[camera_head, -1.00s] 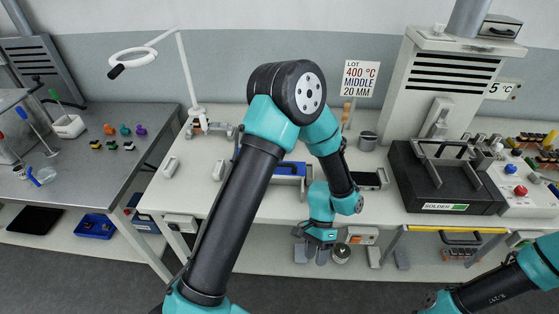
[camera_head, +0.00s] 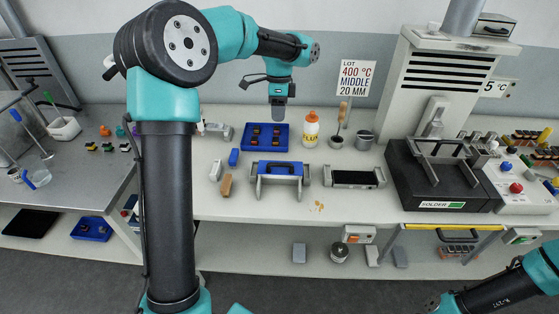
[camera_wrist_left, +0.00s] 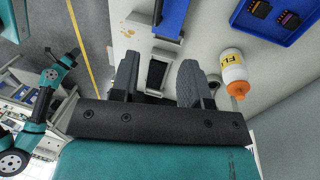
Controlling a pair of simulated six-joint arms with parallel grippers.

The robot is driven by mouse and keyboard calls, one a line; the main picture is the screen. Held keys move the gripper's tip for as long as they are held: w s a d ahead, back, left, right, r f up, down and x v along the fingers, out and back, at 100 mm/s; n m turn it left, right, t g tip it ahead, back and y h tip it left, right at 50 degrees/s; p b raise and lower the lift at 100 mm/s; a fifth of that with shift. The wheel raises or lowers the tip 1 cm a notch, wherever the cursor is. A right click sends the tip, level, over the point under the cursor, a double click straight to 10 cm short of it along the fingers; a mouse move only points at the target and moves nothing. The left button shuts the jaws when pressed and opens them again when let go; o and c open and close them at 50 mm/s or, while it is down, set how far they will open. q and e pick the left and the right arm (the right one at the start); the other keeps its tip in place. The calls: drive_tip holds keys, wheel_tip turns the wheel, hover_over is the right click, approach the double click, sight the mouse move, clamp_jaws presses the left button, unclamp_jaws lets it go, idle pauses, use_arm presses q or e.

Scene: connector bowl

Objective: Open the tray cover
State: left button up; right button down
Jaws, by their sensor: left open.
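My left gripper (camera_head: 278,108) hangs fingers-down at the back of the bench, behind the blue tray (camera_head: 247,145) that holds several small dark connectors. Its two grey fingers (camera_wrist_left: 160,82) are spread and empty in the left wrist view. A blue piece with a raised handle (camera_head: 277,165) sits in a grey two-legged fixture at the bench's middle; I cannot tell whether it is the tray cover. A dark flat panel in a grey frame (camera_head: 354,178) lies to its right. My right arm shows at the lower right, but its gripper is not clear.
A flux bottle (camera_head: 310,128) stands right of the blue tray, near a metal cup (camera_head: 365,140). The black solder unit (camera_head: 440,180) stands further right. The front bench edge is mostly clear.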

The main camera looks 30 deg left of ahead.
use_arm(q)
drive_tip(key=shift+f, duration=0.1)
drive_tip(key=s+f, duration=0.1)
drive_tip(key=f, duration=0.4)
drive_tip(key=s+d+f, duration=0.1)
drive_tip(key=f, duration=0.5)
drive_tip(key=s+f, duration=0.1)
drive_tip(key=f, duration=0.5)
drive_tip(key=shift+d, duration=0.35)
clamp_jaws()
